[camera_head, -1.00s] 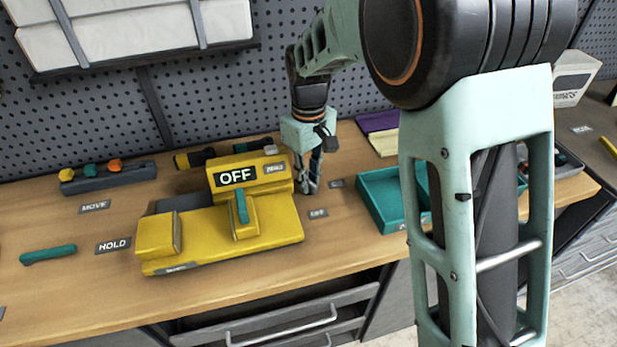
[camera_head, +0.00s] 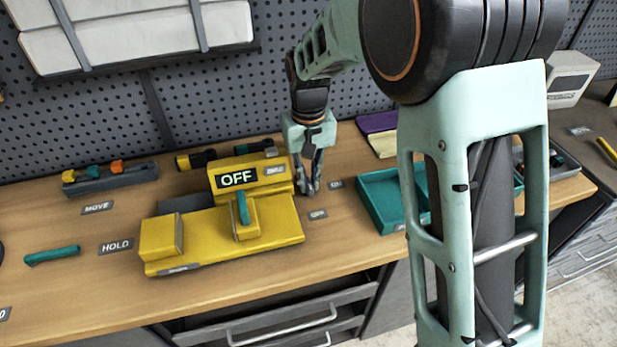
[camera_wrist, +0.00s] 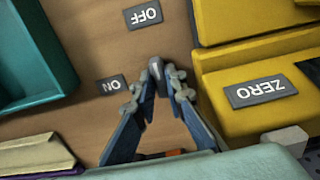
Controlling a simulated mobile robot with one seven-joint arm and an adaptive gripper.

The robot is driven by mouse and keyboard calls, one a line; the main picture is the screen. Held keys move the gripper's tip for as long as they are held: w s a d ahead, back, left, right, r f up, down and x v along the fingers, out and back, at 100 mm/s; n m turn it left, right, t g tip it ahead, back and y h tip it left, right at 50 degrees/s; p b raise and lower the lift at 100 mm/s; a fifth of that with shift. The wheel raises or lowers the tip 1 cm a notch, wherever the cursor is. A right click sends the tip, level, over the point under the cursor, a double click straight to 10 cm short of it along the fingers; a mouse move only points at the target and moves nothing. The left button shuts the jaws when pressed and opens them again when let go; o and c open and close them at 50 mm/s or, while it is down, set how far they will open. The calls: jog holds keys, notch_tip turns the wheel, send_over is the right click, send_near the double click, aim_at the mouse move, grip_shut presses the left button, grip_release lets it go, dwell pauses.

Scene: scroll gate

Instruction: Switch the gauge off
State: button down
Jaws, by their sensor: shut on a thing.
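The yellow gauge (camera_head: 205,240) stands on the bench, its black display (camera_head: 237,179) reading OFF. A teal-handled part (camera_head: 243,208) stands upright on it. My gripper (camera_head: 310,188) is at the gauge's right side, pointing down close to the bench. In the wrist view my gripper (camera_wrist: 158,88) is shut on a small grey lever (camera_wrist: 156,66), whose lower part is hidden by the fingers. The OFF label (camera_wrist: 144,15) and the ON label (camera_wrist: 112,85) lie on the wood beside it. The lever tip lies between the two labels' levels.
A teal tray (camera_head: 372,207) stands to the right. A teal handle (camera_head: 52,255) and a grey rack (camera_head: 110,180) are at the left. Bare wood lies along the front edge.

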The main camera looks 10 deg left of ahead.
jog(key=c, duration=2)
grip_release()
jog(key=shift+o, duration=0.2)
